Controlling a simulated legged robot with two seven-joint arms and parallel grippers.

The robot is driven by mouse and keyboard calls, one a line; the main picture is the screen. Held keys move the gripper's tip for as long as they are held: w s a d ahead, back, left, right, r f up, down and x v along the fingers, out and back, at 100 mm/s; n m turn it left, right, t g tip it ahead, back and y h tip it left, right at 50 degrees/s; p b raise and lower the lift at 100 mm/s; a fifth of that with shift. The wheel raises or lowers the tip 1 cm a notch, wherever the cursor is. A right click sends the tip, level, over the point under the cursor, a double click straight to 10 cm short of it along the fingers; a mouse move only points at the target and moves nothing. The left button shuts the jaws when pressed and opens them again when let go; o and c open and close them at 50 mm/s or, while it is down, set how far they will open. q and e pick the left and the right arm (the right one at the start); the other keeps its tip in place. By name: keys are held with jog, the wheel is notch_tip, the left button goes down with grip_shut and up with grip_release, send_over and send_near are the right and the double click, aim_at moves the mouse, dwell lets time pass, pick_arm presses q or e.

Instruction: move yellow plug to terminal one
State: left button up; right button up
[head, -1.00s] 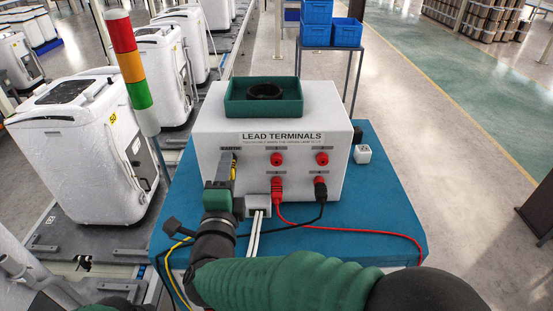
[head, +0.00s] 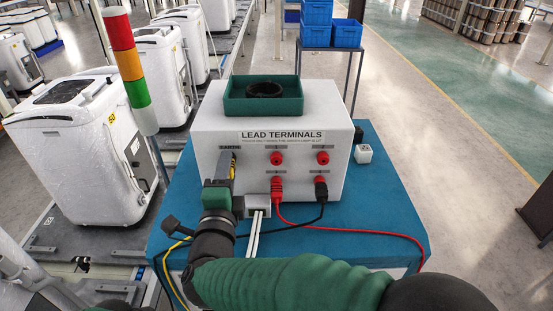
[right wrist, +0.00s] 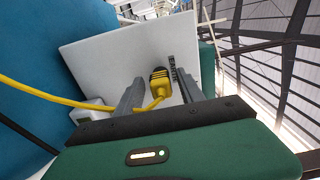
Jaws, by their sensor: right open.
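The white terminal box (head: 210,140), labelled LEAD TERMINALS, stands on a blue-topped table. The yellow plug (right wrist: 160,82) is at the box's front face, under the EARTH label, with its yellow cable (right wrist: 45,92) trailing left. In the head view only a sliver of the plug (head: 233,171) shows. My right gripper (head: 224,170) is open, its fingers on either side of the plug with gaps visible in the wrist view. The upper left red socket (head: 277,158), apparently terminal one, is empty. My left gripper is not in view.
A red plug (head: 277,186) and a black plug (head: 321,191) sit in the lower sockets, their leads crossing the table (head: 385,215). A green tray (head: 290,105) holds a black ring on the box. A white block (head: 363,154) lies right. A signal tower (head: 128,65) stands left.

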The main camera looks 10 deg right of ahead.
jog(key=shift+c, duration=0.2)
grip_shut()
jog(key=shift+s, duration=0.1)
dwell(1.2)
jog(key=shift+s+a, duration=0.15)
jog(key=shift+s, duration=0.15)
jog(key=shift+s+a+b, duration=0.25)
jog(key=shift+s+b, duration=0.2)
jog(key=shift+s, duration=0.85)
jog(key=shift+s+a+b, duration=0.2)
jog(key=shift+s+b, duration=0.25)
jog(key=shift+s, duration=0.8)
